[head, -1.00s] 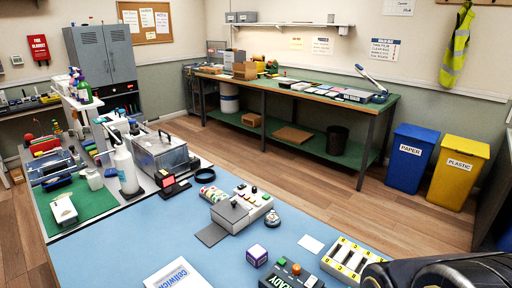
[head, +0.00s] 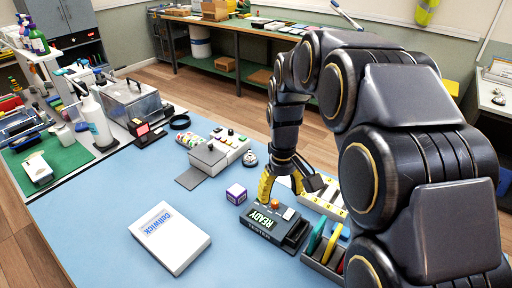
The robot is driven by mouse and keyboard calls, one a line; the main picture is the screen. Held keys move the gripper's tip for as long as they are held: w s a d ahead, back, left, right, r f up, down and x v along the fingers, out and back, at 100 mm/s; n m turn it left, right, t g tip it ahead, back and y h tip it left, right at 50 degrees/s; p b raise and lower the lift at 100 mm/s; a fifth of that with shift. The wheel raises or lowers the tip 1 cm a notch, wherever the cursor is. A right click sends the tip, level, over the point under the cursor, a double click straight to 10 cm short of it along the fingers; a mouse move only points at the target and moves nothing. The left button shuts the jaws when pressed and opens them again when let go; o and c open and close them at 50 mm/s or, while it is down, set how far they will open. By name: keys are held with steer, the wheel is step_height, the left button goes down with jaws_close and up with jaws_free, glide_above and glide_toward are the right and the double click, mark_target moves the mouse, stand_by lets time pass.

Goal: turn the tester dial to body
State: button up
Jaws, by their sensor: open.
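The tester (head: 262,229) is a dark box on the blue bench mat, with a lit display reading READY. An orange round knob (head: 276,204) stands on its top behind the display; I cannot tell whether it is the dial, and no position marks such as "body" are legible. A pale panel lies to the knob's right. My gripper (head: 281,189) points down over the back of the tester, its yellow fingers apart with nothing visible between them. The left finger is near the tester's back edge. Contact with the knob cannot be told.
A purple-and-white cube (head: 236,193) sits left of the tester. A grey station with buttons (head: 215,155) is behind. A yellow-and-white slotted rack (head: 325,196) and a holder with coloured tools (head: 325,252) stand at right.

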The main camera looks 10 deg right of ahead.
steer(key=w+d+f, duration=0.1)
steer(key=w+f, duration=0.6)
steer(key=w, duration=0.3)
steer(key=n+t, duration=0.1)
glide_above(274, 201)
steer(key=f, duration=0.7)
steer(key=shift+s+a+f, duration=0.15)
steer(key=shift+s+f, duration=0.05)
steer(key=shift+f, duration=0.2)
steer(key=f, duration=0.7)
steer(key=shift+w+d+f, duration=0.15)
steer(key=shift+d+f, duration=0.05)
steer(key=shift+f, duration=0.2)
jaws_close()
